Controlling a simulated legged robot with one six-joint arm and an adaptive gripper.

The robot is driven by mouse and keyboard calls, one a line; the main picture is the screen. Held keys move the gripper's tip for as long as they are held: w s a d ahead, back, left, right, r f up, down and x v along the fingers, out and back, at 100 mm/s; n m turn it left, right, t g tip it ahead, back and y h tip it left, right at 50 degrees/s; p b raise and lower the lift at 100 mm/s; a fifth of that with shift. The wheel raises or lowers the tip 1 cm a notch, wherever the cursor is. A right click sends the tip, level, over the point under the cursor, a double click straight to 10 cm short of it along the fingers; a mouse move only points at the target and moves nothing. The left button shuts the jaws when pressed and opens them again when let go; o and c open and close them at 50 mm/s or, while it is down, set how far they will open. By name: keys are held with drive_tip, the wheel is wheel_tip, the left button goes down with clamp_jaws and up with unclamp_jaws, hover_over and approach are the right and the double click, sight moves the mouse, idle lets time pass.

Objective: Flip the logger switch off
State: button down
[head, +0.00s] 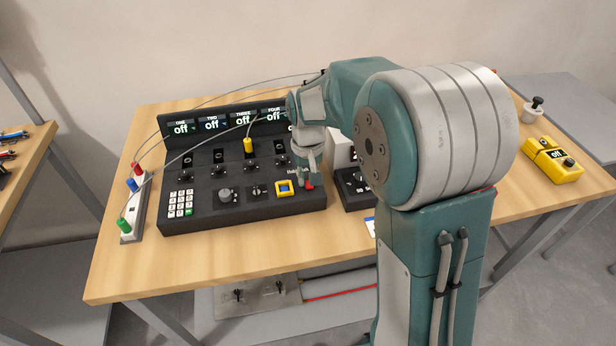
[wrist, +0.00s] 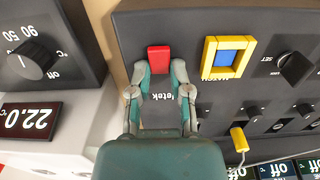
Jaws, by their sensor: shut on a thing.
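A small red switch (head: 309,186) sits at the front right corner of the black control console (head: 240,218). It also shows in the wrist view (wrist: 159,57), above upside-down lettering that is partly hidden. My gripper (head: 303,181) points down at that corner. In the wrist view its two fingertips (wrist: 160,70) are at the near edge of the red switch, one at each side. The gripper is shut on the red switch. I cannot read a logger label on it, and its on or off position cannot be told.
A yellow-framed blue button (head: 284,188) is close beside the switch. A black dial box (head: 357,190) stands just right of the console. A yellow plug (head: 248,145) and cables rise behind. A power strip (head: 136,205) is at left, and a yellow meter (head: 553,160) at right.

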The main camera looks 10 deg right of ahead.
sight(307, 181)
drive_tip(key=c, duration=0.6)
unclamp_jaws()
drive_tip(key=shift+o, duration=0.2)
wheel_tip(307, 181, up, 12)
drive_tip(key=shift+w, duration=0.15)
drive_tip(key=shift+a+f, duration=0.1)
